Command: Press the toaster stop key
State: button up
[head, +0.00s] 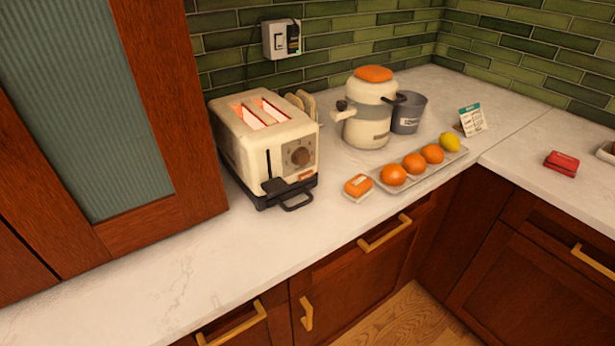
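A cream toaster (262,148) stands on the white counter beside the wooden cabinet. Its two top slots glow orange. Its front faces the counter's front edge and carries a brown round knob (300,156), a dark lever (275,185) low in its track, and a small orange mark (306,177) below the knob. Which part is the stop key is too small to tell. A dark looped handle (297,203) sticks out at the toaster's base. My gripper is not in view.
Behind the toaster are bread slices (302,101) and a wall socket (281,39). To its right stand a cream kettle-like pot (368,125), a grey pot (407,115), an orange packet (358,186) and a fruit tray (420,176). The front-left counter (150,275) is clear.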

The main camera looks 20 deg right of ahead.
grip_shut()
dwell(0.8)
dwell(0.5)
